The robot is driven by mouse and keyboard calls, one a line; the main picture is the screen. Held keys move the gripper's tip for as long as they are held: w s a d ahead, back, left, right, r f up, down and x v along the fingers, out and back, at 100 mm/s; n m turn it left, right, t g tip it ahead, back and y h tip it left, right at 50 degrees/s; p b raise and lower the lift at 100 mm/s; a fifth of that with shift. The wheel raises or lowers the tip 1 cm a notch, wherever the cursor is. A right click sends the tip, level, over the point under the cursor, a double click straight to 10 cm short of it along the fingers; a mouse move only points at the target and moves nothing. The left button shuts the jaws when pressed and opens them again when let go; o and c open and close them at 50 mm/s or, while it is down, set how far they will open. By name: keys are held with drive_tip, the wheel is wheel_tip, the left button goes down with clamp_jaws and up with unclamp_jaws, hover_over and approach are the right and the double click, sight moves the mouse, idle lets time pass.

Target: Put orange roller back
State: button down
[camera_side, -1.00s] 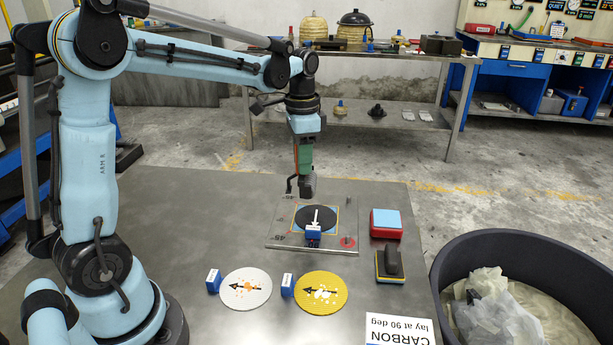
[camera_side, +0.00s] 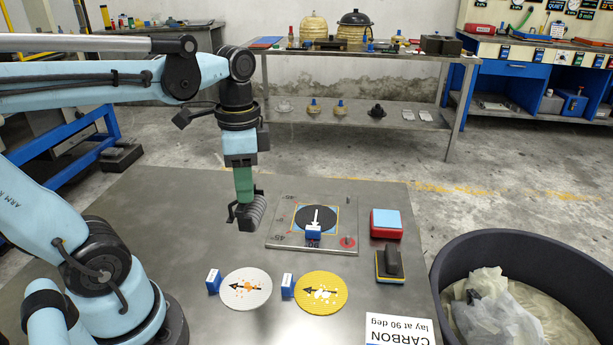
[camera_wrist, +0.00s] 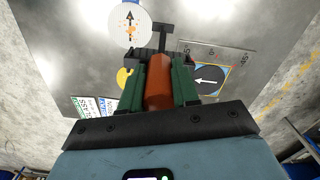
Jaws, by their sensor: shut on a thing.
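The orange roller (camera_wrist: 159,92) is between the green fingers of my gripper (camera_wrist: 160,66) in the wrist view, and the gripper is shut on its orange handle. A black T-shaped frame sticks out beyond the fingertips. In the side view my gripper (camera_side: 243,184) points down above the bare table, left of the glass-like square plate. The roller's dark ribbed head (camera_side: 252,213) hangs below the fingers there, apart from the plate. The orange handle is hidden in the side view.
The plate (camera_side: 278,240) carries a black disc with a white arrow (camera_side: 302,214). A white disc (camera_side: 246,300) and a yellow disc (camera_side: 336,305) lie in front. A red-blue block (camera_side: 386,224), a black-handled block (camera_side: 392,262) and a large dark bin (camera_side: 450,250) are to the right. The table's left side is clear.

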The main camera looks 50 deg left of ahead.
drive_tip(key=shift+s+a+f, duration=0.15)
drive_tip(key=shift+a+f, duration=1.7)
drive_tip(key=shift+a, duration=0.1)
drive_tip(key=shift+s+a+f, duration=0.2)
drive_tip(key=shift+a+f, duration=1.6)
drive_tip(key=shift+a, duration=0.1)
drive_tip(key=shift+s+a+f, duration=0.15)
drive_tip(key=shift+a+f, duration=1.7)
drive_tip(key=shift+a, duration=0.1)
drive_tip(key=shift+f, duration=0.15)
drive_tip(key=c, duration=0.8)
unclamp_jaws()
wheel_tip(320, 180, up, 12)
drive_tip(key=w+d+f+n+t, duration=0.1)
drive_tip(key=d+t, duration=0.1)
drive_tip(key=d, duration=0.3)
drive_tip(key=w+d+f+n+t, duration=0.1)
drive_tip(key=w+d+n+t, duration=0.1)
drive_tip(key=d, duration=0.4)
drive_tip(key=w+d+f+n+t, duration=0.1)
drive_tip(key=w+d+n+t, duration=0.1)
drive_tip(key=d, duration=0.3)
drive_tip(key=shift+w+d+f+t, duration=0.2)
drive_tip(key=shift+w+f+t, duration=0.1)
drive_tip(key=shift+t, duration=0.4)
